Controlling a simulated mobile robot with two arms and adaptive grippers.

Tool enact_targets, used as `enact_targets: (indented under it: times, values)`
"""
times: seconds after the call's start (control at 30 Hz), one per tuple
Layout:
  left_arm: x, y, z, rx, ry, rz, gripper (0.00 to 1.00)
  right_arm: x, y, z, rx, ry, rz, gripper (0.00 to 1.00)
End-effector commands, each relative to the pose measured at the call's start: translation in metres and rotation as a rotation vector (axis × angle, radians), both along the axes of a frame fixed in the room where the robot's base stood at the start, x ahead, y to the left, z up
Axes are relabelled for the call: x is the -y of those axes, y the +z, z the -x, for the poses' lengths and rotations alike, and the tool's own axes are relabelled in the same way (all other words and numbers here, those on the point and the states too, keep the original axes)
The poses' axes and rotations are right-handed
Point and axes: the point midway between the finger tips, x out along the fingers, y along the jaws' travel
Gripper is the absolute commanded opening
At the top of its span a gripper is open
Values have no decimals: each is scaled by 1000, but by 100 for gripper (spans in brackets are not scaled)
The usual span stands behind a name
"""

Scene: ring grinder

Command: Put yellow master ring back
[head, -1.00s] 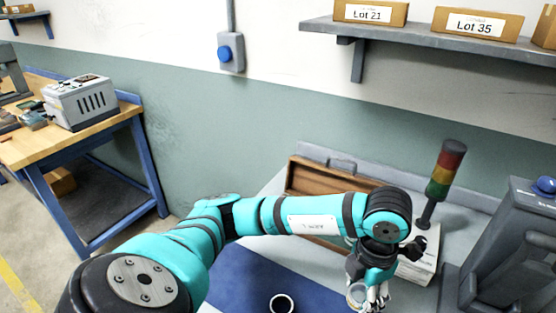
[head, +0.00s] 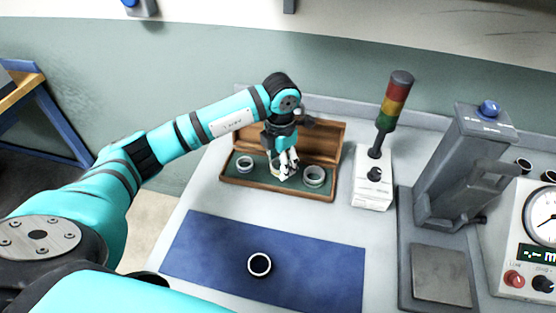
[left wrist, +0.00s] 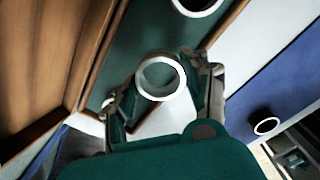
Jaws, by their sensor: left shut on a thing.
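My left gripper (head: 284,170) is shut on a ring, down in the open wooden box (head: 272,197), between two other rings. The held ring (left wrist: 161,76) shows pale between my two fingers in the left wrist view (left wrist: 163,95), above or on the box's green lining. I cannot tell whether it touches the lining. In the head view the fingers mostly hide it. One pale ring (head: 244,163) sits in the box to the left and a larger one (head: 314,176) to the right. My right gripper is not in view.
A dark ring with a pale rim (head: 259,264) lies on the blue mat (head: 205,252) in front. A signal light (head: 392,105) on a white base (head: 373,190) stands right of the box. A grey press (head: 462,165) and a dial gauge (head: 542,225) stand farther right.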

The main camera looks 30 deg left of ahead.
Motion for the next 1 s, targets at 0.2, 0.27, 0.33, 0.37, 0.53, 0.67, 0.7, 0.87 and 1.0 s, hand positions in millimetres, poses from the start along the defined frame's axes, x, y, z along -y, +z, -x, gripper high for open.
enact_targets:
  times: [0.2,0.27,0.33,0.37,0.53,0.67,0.7,0.87,1.0]
  values:
    - [-13,-2,-16,0,-1,1,12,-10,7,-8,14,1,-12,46]
    - [-13,-5,-16,-2,-2,1,12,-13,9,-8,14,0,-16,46]
    - [-13,-13,-15,-5,-1,1,12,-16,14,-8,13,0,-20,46]
    - [-13,-17,-15,-4,-1,1,12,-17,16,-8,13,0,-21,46]
    - [-12,-36,-15,-2,-1,1,12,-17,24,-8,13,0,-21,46]
    - [-13,-37,-16,0,-2,1,12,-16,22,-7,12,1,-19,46]
    - [-13,-37,-16,0,-2,1,12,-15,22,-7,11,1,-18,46]
    - [-13,-42,-16,1,-1,0,12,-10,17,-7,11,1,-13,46]
    - [-13,-41,-15,0,-1,1,64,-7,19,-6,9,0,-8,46]
